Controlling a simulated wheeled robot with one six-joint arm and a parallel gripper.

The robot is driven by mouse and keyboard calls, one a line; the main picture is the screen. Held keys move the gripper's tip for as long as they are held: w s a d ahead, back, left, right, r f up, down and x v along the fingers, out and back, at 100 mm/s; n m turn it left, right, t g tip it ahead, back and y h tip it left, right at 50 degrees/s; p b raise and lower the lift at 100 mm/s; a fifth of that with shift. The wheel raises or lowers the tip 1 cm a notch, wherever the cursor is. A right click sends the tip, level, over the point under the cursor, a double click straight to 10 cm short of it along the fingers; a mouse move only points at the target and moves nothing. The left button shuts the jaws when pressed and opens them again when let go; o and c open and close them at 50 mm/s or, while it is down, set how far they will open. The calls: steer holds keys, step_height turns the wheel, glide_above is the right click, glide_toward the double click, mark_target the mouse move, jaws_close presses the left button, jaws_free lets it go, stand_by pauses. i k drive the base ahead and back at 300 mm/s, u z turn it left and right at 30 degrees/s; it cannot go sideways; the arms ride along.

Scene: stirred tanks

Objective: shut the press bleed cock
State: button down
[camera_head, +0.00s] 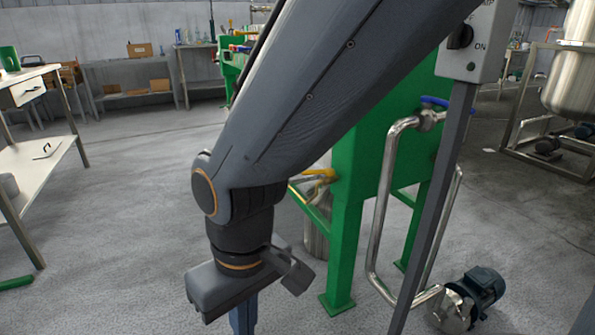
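The green press frame (352,200) stands right of centre, partly hidden behind my arm. A blue-handled valve (433,101) sits on its side, at the top of a bent steel pipe. A yellow lever (318,174) shows lower on the left, just past my arm, with a metal fitting beside it. I cannot tell which of the two is the bleed cock, or whether either is open. My gripper (243,318) hangs pointing down at the lower left of the press, apart from both handles. Only a narrow part of its fingers shows at the bottom edge, so its opening is hidden.
A switch box (475,42) on a grey post (440,200) stands in front of the press. The steel pipe (378,220) runs down to a pump motor (475,295) on the floor. A bench (40,150) is at left. The floor between bench and arm is clear.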

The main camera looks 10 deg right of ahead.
mark_target(314, 172)
steer(key=z, duration=1.05)
steer(key=k, duration=0.35)
steer(key=u, duration=0.95)
